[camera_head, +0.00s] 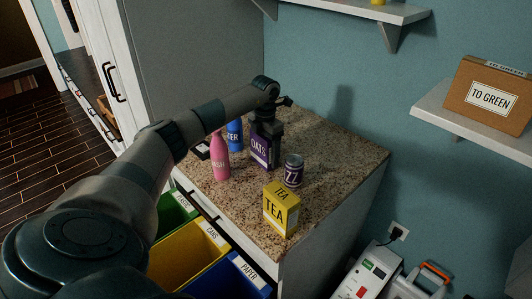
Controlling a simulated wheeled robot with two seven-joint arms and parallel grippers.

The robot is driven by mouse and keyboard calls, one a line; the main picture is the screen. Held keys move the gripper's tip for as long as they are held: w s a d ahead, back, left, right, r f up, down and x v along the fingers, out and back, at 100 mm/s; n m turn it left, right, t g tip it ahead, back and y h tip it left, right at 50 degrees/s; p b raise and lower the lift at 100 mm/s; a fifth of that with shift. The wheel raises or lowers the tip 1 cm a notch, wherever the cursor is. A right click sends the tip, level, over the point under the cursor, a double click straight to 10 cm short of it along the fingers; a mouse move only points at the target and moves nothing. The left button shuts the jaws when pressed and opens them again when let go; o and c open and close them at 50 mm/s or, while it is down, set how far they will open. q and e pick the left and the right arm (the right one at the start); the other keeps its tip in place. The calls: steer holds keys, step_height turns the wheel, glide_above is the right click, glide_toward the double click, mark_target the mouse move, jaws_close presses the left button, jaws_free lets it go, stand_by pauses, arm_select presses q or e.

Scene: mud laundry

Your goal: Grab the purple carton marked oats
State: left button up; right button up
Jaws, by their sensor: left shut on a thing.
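The purple carton marked oats (259,154) stands upright on the speckled countertop (325,145). My left gripper (266,135) comes down over it from above and is shut on its upper part. The gripper hides the top of the carton. My right gripper is not in view.
A pink bottle (220,160) and a blue bottle (235,135) stand left of the carton. A dark can (293,171) and a yellow tea box (281,209) stand to its right and front. Green, yellow and blue bins (190,258) sit below the counter front. A shelf (475,130) holds a cardboard box (487,95).

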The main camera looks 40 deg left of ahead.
arm_select(q)
step_height(320, 180, up, 9)
steer(key=b, duration=0.3)
steer(key=shift+r, duration=0.25)
